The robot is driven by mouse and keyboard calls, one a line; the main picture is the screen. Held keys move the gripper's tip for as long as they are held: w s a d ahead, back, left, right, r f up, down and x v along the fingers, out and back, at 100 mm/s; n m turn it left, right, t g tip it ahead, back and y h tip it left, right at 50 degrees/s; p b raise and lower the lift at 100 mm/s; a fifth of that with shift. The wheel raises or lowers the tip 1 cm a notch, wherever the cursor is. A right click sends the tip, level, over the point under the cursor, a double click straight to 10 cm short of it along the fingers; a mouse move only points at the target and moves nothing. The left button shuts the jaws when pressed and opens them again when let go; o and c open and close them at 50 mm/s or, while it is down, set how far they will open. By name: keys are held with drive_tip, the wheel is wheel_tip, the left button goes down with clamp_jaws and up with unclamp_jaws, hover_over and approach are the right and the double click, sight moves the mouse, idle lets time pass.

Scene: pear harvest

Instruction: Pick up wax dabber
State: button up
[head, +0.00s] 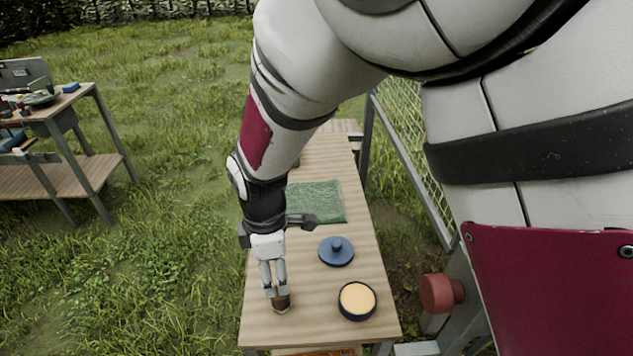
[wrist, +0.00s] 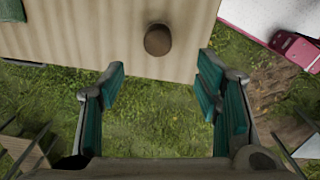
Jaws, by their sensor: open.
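The wax dabber, a small brown rounded piece (head: 281,303), stands near the front left of the wooden table. In the wrist view its brown round top (wrist: 158,40) shows near the table's edge. My gripper (head: 275,289) is right by the dabber in the head view and partly covers it. In the wrist view my gripper (wrist: 162,75) is open and empty, its teal-padded fingers spread wide. The dabber lies beyond the fingertips, about midway between them sideways. I cannot tell how high the fingertips are above the table.
A dark round tin of yellow wax (head: 357,300) stands right of the dabber. A blue knobbed lid (head: 336,252) lies behind it, then a green cloth (head: 322,202). A wire-mesh panel (head: 405,150) runs along the table's right. Another cluttered table (head: 75,105) stands far left on grass.

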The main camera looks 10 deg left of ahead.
sight(281, 299)
drive_tip(key=f, duration=0.3)
drive_tip(key=f+p, duration=0.1)
drive_tip(key=f, duration=0.7)
drive_tip(key=shift+w+d, duration=0.1)
drive_tip(key=shift+w, duration=0.2)
drive_tip(key=shift+r, duration=0.1)
drive_tip(key=c, duration=1.3)
